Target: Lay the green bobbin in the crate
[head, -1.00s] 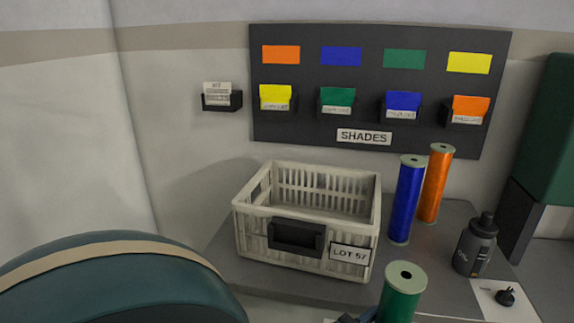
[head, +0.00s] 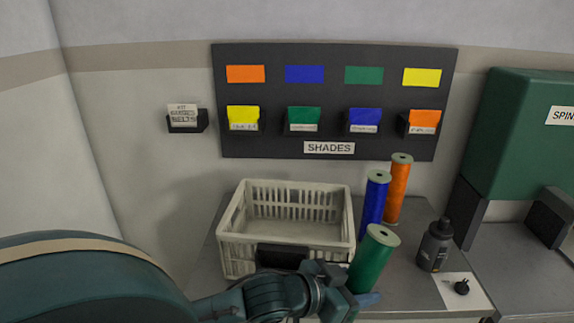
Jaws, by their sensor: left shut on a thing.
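The green bobbin (head: 372,262) is held by my left gripper (head: 358,298) near its lower part, at the front right of the crate. It leans slightly, with its pale top flange up. My left gripper is shut on it, and the fingertips show only partly. The cream slatted crate (head: 236,254) stands on the grey table to the left of the bobbin. The part of its inside that shows is empty. My left wrist hides part of its front and its label. My right gripper is not in view.
A blue bobbin (head: 374,205) and an orange bobbin (head: 398,190) stand upright at the crate's right. The shades board (head: 330,100) hangs behind. A green machine (head: 524,130) stands at right.

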